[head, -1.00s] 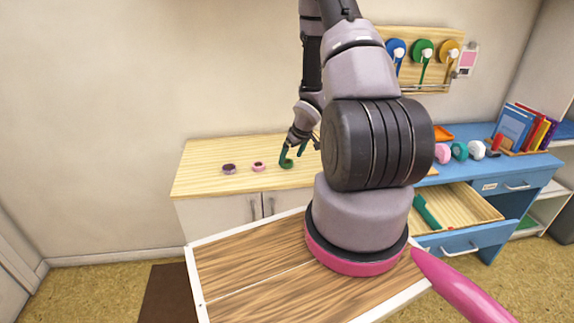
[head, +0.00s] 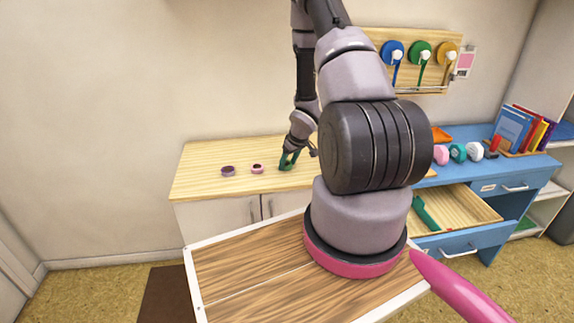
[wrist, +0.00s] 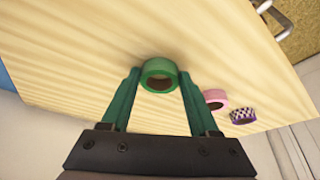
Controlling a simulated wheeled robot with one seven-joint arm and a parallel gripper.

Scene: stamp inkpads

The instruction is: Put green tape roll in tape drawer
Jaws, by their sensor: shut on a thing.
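The green tape roll (wrist: 158,66) is between the two green fingertips of my gripper (wrist: 159,73) in the wrist view, over the light wood top. In the head view my gripper (head: 287,160) is at the wooden cabinet top, and the roll is hard to tell from the green fingers. My gripper is shut on the roll. I cannot tell whether the roll touches the surface. An open drawer (head: 470,206) in the blue desk, at right, holds a green object (head: 424,213). I cannot read any label naming it the tape drawer.
A pink roll (head: 257,168) and a purple checkered roll (head: 228,171) lie left of my gripper on the cabinet top (head: 200,186). The blue desk (head: 545,163) carries several small items and books (head: 515,128). A white-edged wooden table (head: 250,278) is in front.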

